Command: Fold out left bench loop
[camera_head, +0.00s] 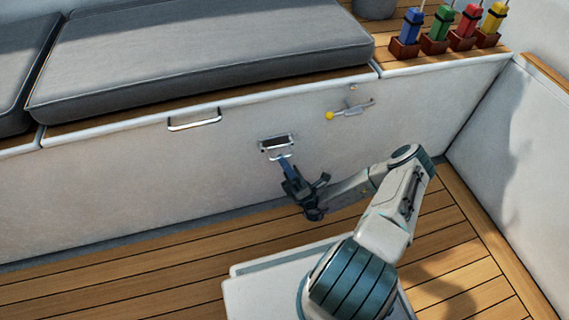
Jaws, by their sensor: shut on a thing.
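The bench loop (270,156) is a small silver ring at a dark recessed plate (276,142) in the white bench front. It stands out a little below the plate, though its exact angle is hard to tell. My gripper (283,160) reaches up to it from the lower right. Its blue-grey fingers are shut on the loop and cover part of it.
A silver handle (194,121) sits on the bench edge to the left. Grey cushions (200,50) lie on top. Colored-handled items stand in holders at upper right. Wooden floor (130,285) lies clear at left.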

